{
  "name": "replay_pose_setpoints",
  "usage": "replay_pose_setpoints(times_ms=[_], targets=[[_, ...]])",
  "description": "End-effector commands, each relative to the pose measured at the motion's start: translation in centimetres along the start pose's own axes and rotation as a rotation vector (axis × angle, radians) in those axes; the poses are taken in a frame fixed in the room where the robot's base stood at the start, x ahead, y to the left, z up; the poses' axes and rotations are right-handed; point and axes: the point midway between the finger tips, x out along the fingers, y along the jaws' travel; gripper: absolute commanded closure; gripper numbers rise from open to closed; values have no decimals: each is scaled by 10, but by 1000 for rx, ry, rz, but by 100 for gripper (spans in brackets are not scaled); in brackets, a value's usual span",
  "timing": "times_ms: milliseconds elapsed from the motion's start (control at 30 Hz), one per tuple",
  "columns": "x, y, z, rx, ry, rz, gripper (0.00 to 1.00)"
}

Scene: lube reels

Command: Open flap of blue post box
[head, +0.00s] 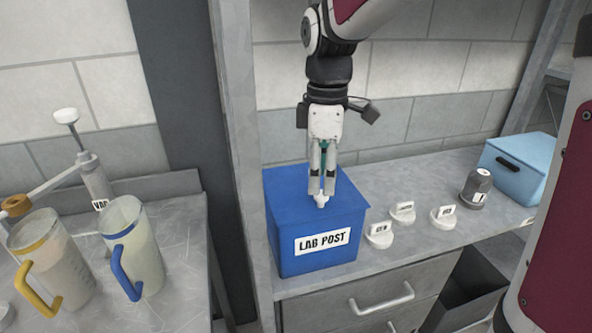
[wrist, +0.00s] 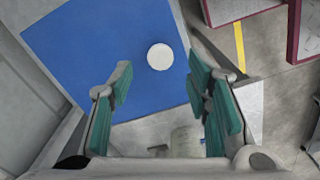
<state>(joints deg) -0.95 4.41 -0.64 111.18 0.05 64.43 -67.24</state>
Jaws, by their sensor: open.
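The blue post box (head: 292,252) stands on the grey counter, with a white "LAB POST" label (head: 322,241) on its front. Its flat blue top (wrist: 100,45) fills much of the wrist view and looks closed. A small round white knob (wrist: 160,57) sits on the top; it also shows in the head view (head: 321,200). My gripper (head: 322,190) points down over the top, right by the knob. In the wrist view its teal-padded fingers (wrist: 158,88) are apart, with the knob ahead between their lines. I cannot tell whether a finger touches the knob.
Several white labelled knobs (head: 403,211) and a dark grey canister (head: 475,187) stand right of the box. A light blue case (head: 519,168) is farther right. Two jugs, one with a yellow handle (head: 37,286) and one with a blue handle (head: 126,271), stand left beyond a grey post (head: 237,150).

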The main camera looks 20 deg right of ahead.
Motion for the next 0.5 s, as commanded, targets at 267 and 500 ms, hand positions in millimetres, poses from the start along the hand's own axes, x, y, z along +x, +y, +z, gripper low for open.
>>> replay_pose_setpoints(times_ms=[267,500], targets=[[32,0,0,0,0,-1,55],[37,0,0,0,0,0,55]])
